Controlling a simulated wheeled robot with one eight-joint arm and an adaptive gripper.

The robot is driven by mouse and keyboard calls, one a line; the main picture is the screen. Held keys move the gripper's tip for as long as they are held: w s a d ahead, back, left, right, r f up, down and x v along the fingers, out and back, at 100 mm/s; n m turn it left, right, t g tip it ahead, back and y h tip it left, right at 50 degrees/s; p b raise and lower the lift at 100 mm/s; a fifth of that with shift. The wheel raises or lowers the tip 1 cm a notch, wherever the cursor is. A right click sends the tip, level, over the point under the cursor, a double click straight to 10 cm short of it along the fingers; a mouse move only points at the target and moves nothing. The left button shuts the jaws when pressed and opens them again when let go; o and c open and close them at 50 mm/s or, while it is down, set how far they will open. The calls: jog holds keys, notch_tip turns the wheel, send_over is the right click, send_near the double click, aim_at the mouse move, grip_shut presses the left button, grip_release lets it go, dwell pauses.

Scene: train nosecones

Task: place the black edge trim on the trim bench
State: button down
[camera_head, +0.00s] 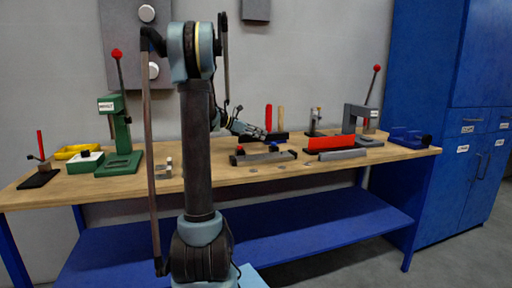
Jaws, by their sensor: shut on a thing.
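My gripper (264,134) is small and far off in the head view, above the rear middle of the wooden workbench (225,176). It is shut on a dark piece (277,137) that looks like the black edge trim. Its outline is hard to tell at this size, and it overlaps the foot of two upright handles, one red (268,117) and one tan (281,118). Whether the piece touches the bench is unclear. My upright arm hides part of the bench's left middle.
A dark fixture (263,157) lies in front of my gripper. A red strip (331,143) and grey bar (343,155) lie to its right. A green press (122,145) stands left, a grey press (360,124) right. The blue cabinet (430,90) borders the right end.

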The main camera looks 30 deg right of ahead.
jog(key=shift+f, duration=2.45)
jog(key=shift+f, duration=0.1)
jog(key=c, duration=1.5)
grip_release()
jog(key=shift+o, duration=0.2)
jog(key=v, duration=1.2)
jog(key=shift+s, duration=0.1)
